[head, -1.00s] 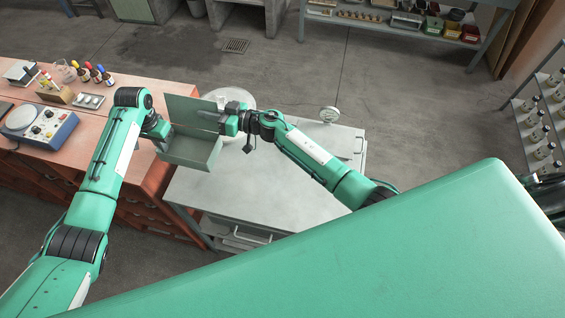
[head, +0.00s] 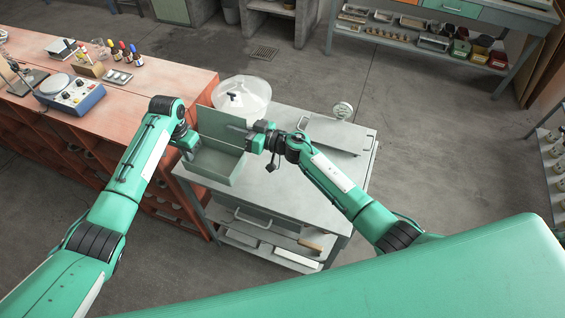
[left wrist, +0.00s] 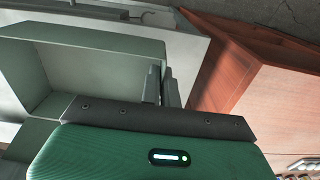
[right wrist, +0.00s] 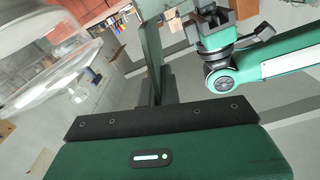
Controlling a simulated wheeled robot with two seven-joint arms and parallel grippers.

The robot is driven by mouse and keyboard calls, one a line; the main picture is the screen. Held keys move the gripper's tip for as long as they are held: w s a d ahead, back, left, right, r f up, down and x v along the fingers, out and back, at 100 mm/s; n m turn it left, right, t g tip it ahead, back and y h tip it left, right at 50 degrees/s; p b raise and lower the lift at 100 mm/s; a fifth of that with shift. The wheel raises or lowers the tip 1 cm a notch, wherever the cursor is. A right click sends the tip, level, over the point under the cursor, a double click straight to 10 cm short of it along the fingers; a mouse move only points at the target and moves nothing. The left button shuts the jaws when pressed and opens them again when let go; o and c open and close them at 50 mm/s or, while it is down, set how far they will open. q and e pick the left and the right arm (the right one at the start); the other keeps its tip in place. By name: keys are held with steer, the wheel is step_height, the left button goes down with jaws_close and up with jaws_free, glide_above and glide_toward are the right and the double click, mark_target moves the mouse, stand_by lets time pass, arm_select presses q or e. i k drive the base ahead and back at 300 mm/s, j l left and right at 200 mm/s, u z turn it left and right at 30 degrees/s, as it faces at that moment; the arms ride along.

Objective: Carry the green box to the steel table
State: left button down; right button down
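The green box (head: 212,165) is grey-green and open, with its lid panel (head: 222,128) raised. It is held between my two grippers and overlaps the front left corner of the grey steel table (head: 290,195); I cannot tell whether it touches the top. My left gripper (head: 190,143) is shut on the box's left side wall; the box interior also shows in the left wrist view (left wrist: 90,68). My right gripper (head: 254,139) is shut on the lid's right edge; the lid shows edge-on in the right wrist view (right wrist: 152,45).
The table's middle is clear. An orange bench (head: 150,95) carrying a balance (head: 70,93) and bottles stands at left. A shelf bench is at the back.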

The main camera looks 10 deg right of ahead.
mark_target(293, 165)
steer(key=k+z, duration=0.15)
steer(key=z, duration=0.15)
steer(key=k+z, duration=0.25)
steer(key=i+z, duration=0.1)
steer(key=z, duration=0.85)
steer(key=j, duration=0.85)
steer(key=k+j+z, duration=0.1)
steer(key=j, duration=0.75)
